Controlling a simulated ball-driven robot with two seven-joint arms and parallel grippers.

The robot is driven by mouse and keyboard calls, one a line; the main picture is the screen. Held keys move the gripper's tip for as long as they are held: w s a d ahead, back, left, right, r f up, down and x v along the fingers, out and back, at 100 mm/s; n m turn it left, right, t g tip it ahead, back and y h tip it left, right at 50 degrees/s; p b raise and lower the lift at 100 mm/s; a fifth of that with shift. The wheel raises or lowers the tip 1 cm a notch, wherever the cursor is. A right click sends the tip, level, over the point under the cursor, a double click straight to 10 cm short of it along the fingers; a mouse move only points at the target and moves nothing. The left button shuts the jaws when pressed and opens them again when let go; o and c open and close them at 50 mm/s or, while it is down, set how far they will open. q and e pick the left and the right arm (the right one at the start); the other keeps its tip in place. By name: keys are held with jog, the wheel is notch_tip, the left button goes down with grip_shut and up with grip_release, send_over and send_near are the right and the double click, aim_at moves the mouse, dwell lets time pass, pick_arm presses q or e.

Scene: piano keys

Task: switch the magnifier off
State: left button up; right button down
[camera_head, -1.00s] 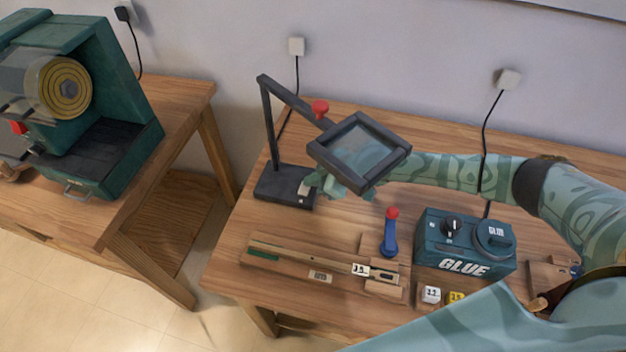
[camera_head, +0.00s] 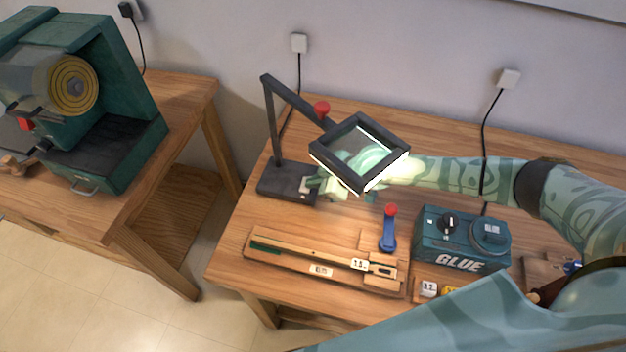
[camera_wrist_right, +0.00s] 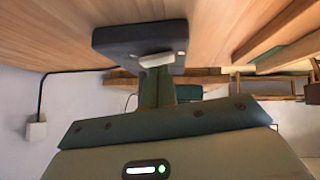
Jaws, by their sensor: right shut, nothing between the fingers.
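The magnifier (camera_head: 360,116) has a dark square frame on a jointed arm with a red knob (camera_head: 322,108). Its lens frame is lit, with a bright glow along the lower right edge. Its dark base (camera_head: 277,183) sits at the table's left part, with a pale switch (camera_head: 305,184) on its right side. My right gripper (camera_head: 314,185) reaches in from the right under the lens, its tips at the switch. In the right wrist view the shut fingers (camera_wrist_right: 158,72) meet the pale switch (camera_wrist_right: 156,60) on the base (camera_wrist_right: 125,37); contact is hard to tell. My left gripper is not in view.
A teal glue box (camera_head: 462,240) stands right of a blue, red-topped tool (camera_head: 388,230). A wooden slotted gauge (camera_head: 320,263) lies in front of the base. A green machine (camera_head: 110,110) stands on a separate table at left. The lens hangs just above my right forearm.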

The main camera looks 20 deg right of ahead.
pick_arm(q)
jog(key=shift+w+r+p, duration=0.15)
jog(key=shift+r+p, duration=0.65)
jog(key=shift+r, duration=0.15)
pick_arm(e)
jog(key=v, duration=0.6)
jog(key=shift+s+d+r, duration=0.2)
